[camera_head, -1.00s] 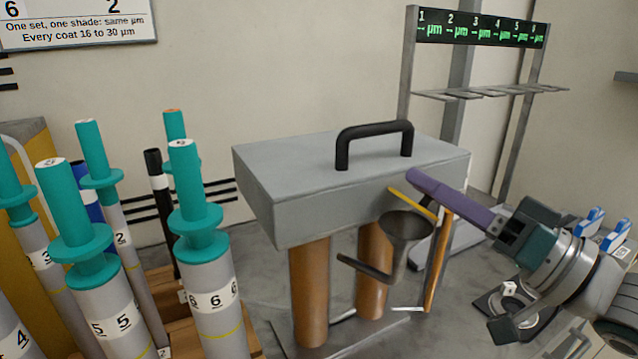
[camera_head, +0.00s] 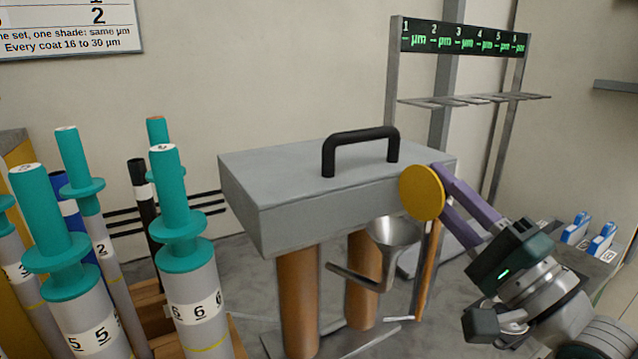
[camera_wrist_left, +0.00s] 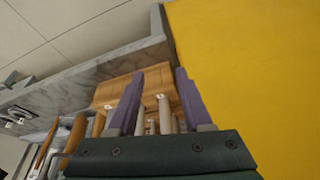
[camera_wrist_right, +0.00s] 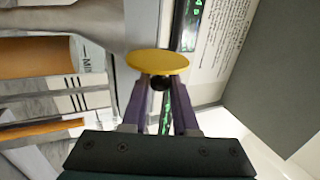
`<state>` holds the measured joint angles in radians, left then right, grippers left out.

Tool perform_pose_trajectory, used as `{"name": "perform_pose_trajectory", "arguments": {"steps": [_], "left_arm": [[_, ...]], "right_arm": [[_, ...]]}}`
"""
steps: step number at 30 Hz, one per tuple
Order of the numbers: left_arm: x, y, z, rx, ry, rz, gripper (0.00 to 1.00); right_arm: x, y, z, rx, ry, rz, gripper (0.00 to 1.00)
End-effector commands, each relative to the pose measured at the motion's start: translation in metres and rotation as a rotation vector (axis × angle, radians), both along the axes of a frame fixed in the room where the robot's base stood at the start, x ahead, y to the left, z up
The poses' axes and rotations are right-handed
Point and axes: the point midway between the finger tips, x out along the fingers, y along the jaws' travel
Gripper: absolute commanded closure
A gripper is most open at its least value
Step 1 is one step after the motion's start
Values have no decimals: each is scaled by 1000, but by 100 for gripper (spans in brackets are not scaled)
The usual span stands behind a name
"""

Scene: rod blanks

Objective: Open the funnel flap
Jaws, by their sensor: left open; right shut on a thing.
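The flap is a yellow disc (camera_head: 422,192) at the tips of my right gripper (camera_head: 447,200). It stands tilted up, its flat face turned to the head camera, above the rim of the grey metal funnel (camera_head: 396,231). The funnel's mouth shows uncovered. In the right wrist view the disc (camera_wrist_right: 158,62) lies across the fingertips, and its dark knob (camera_wrist_right: 158,83) is between the shut fingers. Whether a hinge joins disc and funnel is hidden. My left gripper (camera_wrist_left: 152,88) is open and empty in its wrist view, and out of the head view.
A grey box with a black handle (camera_head: 361,139) stands on brown posts (camera_head: 299,300) beside the funnel. Several teal-topped numbered rods (camera_head: 185,225) stand at the left. A rack with a display (camera_head: 463,40) is behind. A yellow surface (camera_wrist_left: 250,70) fills the left wrist view's right side.

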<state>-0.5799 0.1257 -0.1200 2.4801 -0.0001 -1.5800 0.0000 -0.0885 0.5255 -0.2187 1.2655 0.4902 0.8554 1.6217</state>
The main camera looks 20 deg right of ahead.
Motion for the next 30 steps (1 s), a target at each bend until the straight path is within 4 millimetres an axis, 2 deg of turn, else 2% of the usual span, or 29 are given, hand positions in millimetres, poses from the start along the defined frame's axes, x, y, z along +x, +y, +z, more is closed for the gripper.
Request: {"name": "perform_pose_trajectory", "arguments": {"steps": [12,28,29,30], "left_arm": [[0,0,-2,-1,0,1,50],[0,-3,-2,-11,1,7,50],[0,-3,-2,-11,1,7,50],[0,-3,-2,-11,1,7,50]], "right_arm": [[0,-5,-5,178,14,1,100],[0,-6,-6,197,15,1,100],[0,-6,-5,197,15,1,70],[0,-6,-5,197,15,1,66]]}}
